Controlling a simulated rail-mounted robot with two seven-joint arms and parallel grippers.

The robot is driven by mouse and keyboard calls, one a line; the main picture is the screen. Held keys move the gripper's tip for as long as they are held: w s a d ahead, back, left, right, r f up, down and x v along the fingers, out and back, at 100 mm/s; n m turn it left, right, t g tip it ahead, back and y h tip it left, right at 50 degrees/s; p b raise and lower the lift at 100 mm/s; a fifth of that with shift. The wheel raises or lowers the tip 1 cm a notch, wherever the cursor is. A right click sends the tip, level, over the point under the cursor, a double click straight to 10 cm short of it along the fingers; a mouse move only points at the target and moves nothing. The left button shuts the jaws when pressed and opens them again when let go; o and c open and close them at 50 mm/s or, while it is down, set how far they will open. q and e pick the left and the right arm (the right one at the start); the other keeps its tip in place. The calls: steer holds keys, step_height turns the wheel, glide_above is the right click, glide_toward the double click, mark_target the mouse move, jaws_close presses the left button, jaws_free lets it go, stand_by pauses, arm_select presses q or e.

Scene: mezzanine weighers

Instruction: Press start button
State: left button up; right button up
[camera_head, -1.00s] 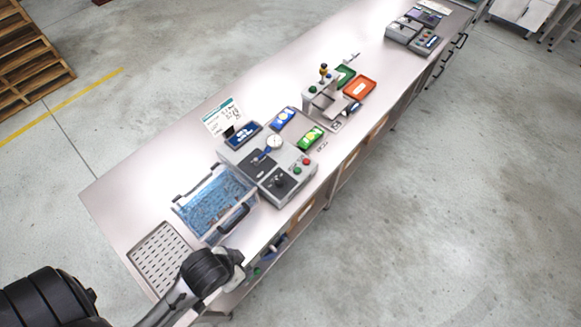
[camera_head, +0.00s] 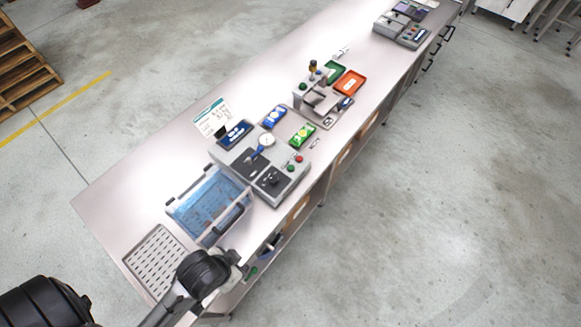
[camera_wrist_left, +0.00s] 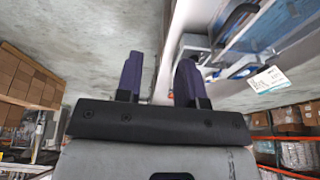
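A grey machine (camera_head: 246,160) on the bench has a green button (camera_head: 291,168) and a red button (camera_head: 299,158) at its right end. A second machine (camera_head: 298,99) farther along also has a green button (camera_head: 303,87). No button label is readable. My left gripper (camera_head: 240,266) is low in the head view, at the bench's front edge, near the blue bin and well short of the grey machine's buttons. In the left wrist view its two dark fingers (camera_wrist_left: 159,80) are apart with nothing between them. My right gripper is not in view.
A clear blue bin (camera_head: 172,212) stands between my left gripper and the grey machine. A perforated tray (camera_head: 155,262) lies at the near end. Green and orange trays (camera_head: 350,82) and more devices (camera_head: 404,27) are farther along. The bench's back left is clear.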

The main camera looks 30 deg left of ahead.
arm_select(q)
jaws_close()
stand_by(1.2)
